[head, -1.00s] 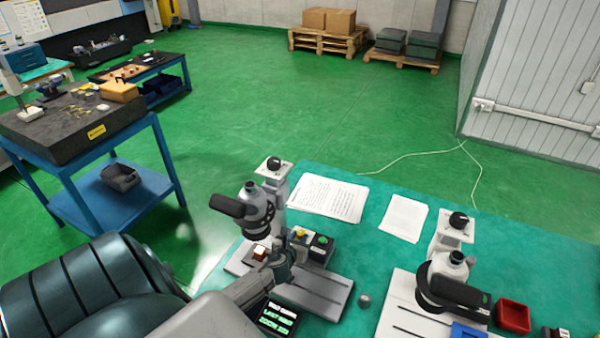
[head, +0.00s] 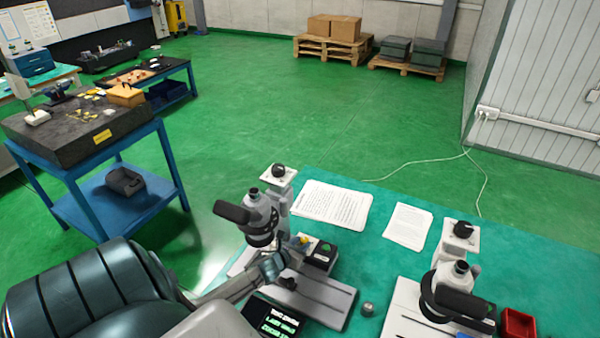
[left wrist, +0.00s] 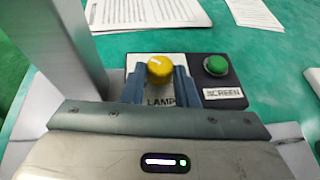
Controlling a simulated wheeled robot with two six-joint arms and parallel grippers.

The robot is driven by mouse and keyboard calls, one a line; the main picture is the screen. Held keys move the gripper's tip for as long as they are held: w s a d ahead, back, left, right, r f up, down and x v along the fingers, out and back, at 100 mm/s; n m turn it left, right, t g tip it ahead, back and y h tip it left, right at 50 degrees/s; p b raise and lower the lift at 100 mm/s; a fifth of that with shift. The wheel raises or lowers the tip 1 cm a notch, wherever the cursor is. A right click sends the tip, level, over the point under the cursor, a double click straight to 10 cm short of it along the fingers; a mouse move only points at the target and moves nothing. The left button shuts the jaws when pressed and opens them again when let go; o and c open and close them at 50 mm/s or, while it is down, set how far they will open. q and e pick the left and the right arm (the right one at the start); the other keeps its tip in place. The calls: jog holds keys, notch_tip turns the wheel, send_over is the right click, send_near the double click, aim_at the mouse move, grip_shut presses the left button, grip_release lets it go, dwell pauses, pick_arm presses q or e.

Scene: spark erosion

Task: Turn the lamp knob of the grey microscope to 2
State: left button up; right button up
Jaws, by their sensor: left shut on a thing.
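The grey microscope (head: 260,213) at the left of the teal bench has a dark control box (head: 320,256) beside its column. The box carries a yellow lamp knob (left wrist: 159,68) with a white pointer line, above a LAMP label (left wrist: 161,102). The knob also shows small in the head view (head: 304,239). My left gripper (left wrist: 160,79) is shut on the knob, a blue-grey finger on each side. The fingers hide most of the dial plate, and I cannot read the numbers. My right gripper is not in view.
A green SCREEN button (left wrist: 216,65) sits right of the knob. A second microscope (head: 452,285) and a red tray (head: 517,324) stand at the right. Paper sheets (head: 332,202) lie behind.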

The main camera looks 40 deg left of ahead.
pick_arm(q)
jog(key=shift+f, duration=0.1)
jog(key=o, duration=1)
jog(key=shift+d, duration=0.1)
jog(key=shift+s+b, duration=0.4)
jog(key=shift+s, duration=0.1)
jog(key=b+v, duration=0.4)
jog(key=v, duration=0.6)
jog(key=shift+r, duration=0.3)
jog(key=shift+w+d, duration=0.1)
